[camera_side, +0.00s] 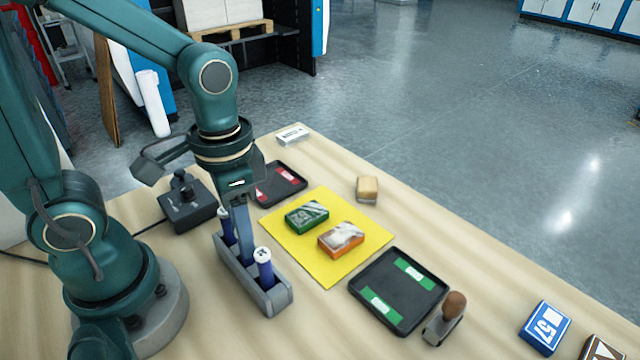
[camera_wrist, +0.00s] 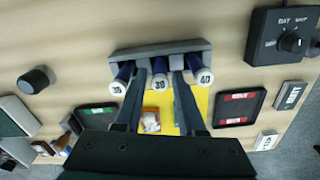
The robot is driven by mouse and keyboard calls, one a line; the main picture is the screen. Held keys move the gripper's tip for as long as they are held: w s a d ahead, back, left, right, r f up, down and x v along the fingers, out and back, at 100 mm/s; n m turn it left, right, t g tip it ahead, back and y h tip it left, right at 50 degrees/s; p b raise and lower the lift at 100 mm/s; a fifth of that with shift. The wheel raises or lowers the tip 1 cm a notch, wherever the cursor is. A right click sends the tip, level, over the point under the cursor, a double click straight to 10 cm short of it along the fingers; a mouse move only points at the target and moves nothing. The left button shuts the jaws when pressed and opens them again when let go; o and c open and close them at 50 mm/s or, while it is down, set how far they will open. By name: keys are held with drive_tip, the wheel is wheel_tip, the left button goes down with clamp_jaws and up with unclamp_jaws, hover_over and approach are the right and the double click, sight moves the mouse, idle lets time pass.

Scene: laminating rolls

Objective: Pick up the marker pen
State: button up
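Several blue pens with white, numbered ends stand upright in a grey holder (camera_side: 240,281), which also shows in the wrist view (camera_wrist: 190,46). The wrist view shows a left pen (camera_wrist: 118,86), a middle pen (camera_wrist: 160,80) and a right pen (camera_wrist: 204,77). In the side view one pen (camera_side: 264,265) stands at the near end and another (camera_side: 225,225) at the far end. My gripper (camera_side: 246,258) points down at the holder's middle and hides the middle pen there. In the wrist view its fingers are apart, one each side of the middle pen, with gaps showing.
A yellow mat (camera_side: 328,268) with a green box (camera_side: 306,216) and an orange box (camera_side: 341,238) lies right of the holder. Black trays lie behind (camera_side: 265,196) and in front (camera_side: 366,273). A dark control box (camera_side: 187,204) and a wooden-handled stamp (camera_side: 445,318) stand nearby.

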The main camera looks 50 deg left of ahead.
drive_tip(key=shift+f, duration=0.45)
clamp_jaws()
drive_tip(key=shift+r, duration=0.1)
